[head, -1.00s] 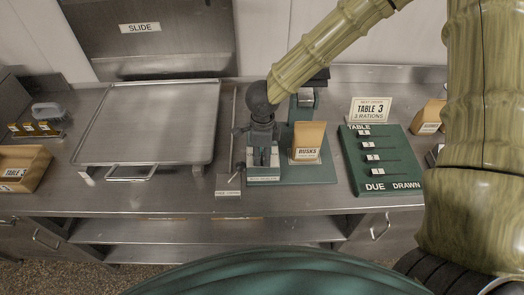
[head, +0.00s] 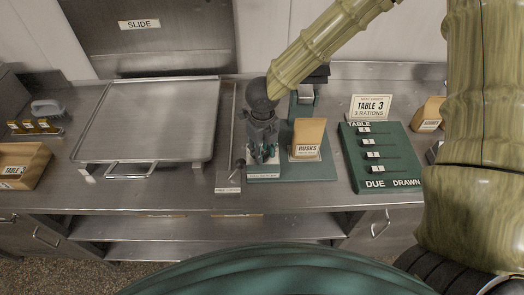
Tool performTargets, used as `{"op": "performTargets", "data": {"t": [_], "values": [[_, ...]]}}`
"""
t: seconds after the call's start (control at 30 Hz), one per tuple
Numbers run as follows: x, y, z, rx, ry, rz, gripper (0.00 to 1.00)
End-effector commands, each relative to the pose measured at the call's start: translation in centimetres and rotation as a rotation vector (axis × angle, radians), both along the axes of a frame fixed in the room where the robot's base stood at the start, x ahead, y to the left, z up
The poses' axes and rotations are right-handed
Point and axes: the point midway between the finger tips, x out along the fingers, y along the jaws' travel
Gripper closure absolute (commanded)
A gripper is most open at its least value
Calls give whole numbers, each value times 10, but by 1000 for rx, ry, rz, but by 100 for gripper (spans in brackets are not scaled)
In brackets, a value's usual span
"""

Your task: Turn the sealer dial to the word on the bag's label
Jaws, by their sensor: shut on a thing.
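A brown paper bag (head: 309,134) stands upright on the green sealer base (head: 320,173), and its white label reads RUSKS. My gripper (head: 264,159) points down over the pale block at the left of the base, just left of the bag. It is shut on the sealer dial, which is mostly hidden under the fingers. The dial's pointer and the words around it are too small and covered to read.
A green board (head: 383,160) with several sliders and a TABLE 3 sign (head: 371,107) stand to the right. A large metal tray (head: 150,118) lies left. A wooden box (head: 22,165) is at far left.

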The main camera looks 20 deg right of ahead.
Motion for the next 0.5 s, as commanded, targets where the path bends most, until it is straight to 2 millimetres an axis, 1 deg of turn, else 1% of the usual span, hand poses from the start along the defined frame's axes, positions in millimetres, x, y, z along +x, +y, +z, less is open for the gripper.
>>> {"op": "performTargets", "data": {"t": [0.03, 0.2, 0.5], "values": [[-2, -1, -3, -3, 5, -20, 92], [-2, -1, -3, -3, 5, -70, 92], [-2, -1, -3, -3, 5, -96, 92]]}}
